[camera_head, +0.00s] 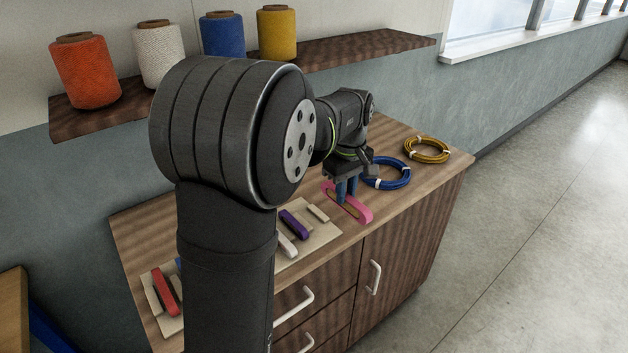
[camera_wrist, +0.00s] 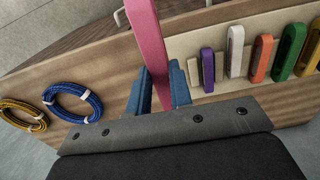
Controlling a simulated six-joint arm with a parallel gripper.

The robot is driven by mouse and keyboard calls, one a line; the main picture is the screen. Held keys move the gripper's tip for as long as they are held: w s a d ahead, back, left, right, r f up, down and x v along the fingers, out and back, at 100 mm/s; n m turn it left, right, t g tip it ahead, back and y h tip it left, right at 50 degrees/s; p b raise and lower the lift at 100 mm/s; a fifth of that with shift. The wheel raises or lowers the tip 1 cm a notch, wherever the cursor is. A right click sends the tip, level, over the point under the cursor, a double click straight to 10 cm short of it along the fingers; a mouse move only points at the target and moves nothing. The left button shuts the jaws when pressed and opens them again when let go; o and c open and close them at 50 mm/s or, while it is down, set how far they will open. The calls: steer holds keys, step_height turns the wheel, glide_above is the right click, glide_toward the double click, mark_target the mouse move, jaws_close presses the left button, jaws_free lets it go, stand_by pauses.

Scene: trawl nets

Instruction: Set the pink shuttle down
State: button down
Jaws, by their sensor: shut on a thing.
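The pink shuttle (camera_head: 361,210) is a long flat bar. My gripper (camera_head: 346,191) is shut on it, with blue fingers on either side of its middle. In the wrist view the pink shuttle (camera_wrist: 148,40) runs up between the two fingers of my gripper (camera_wrist: 160,88). It is over the wooden counter, just right of the pale board (camera_head: 327,233). I cannot tell whether it touches the counter. An empty pale holder (camera_head: 318,213) is on the board beside the purple shuttle (camera_head: 294,223); it also shows in the wrist view (camera_wrist: 193,71).
A blue rope coil (camera_head: 389,182) lies close behind the pink shuttle, and a yellow coil (camera_head: 446,152) lies farther right. White (camera_wrist: 235,50), orange (camera_wrist: 261,57) and other shuttles stand on the board. Thread spools (camera_head: 277,33) sit on a wall shelf (camera_head: 360,45). Bare counter (camera_head: 415,187) lies to the right.

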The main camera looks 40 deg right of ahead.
steer(key=shift+s+r, duration=0.2)
steer(key=shift+s, duration=0.1)
steer(key=w+a+f, duration=0.2)
steer(key=w+a, duration=0.6)
steer(key=a, duration=0.2)
steer(key=w+a+f+m, duration=0.1)
steer(key=w+a+f, duration=0.2)
steer(key=w+a, duration=0.6)
steer(key=w+a+f+m, duration=0.1)
steer(key=w+a+f, duration=0.1)
steer(key=w+a, duration=0.7)
steer(key=shift+w+a+f, duration=0.15)
steer(key=shift+a+f, duration=0.05)
steer(key=shift+a, duration=0.75)
steer(key=shift+w+a+f, duration=0.1)
steer(key=shift+a+f, duration=0.05)
steer(key=shift+a, duration=0.8)
steer(key=shift+m, duration=0.6)
steer(key=a, duration=0.4)
steer(key=w+a+f, duration=0.1)
steer(key=a, duration=0.4)
steer(key=w+a+f, duration=0.1)
steer(key=a, duration=0.3)
steer(key=shift+w+a+f, duration=0.15)
steer(key=shift+a+f, duration=0.1)
steer(key=shift+a, duration=0.05)
steer(key=d, duration=0.5)
steer(key=shift+d, duration=0.25)
steer(key=a, duration=0.6)
steer(key=shift+d, duration=0.1)
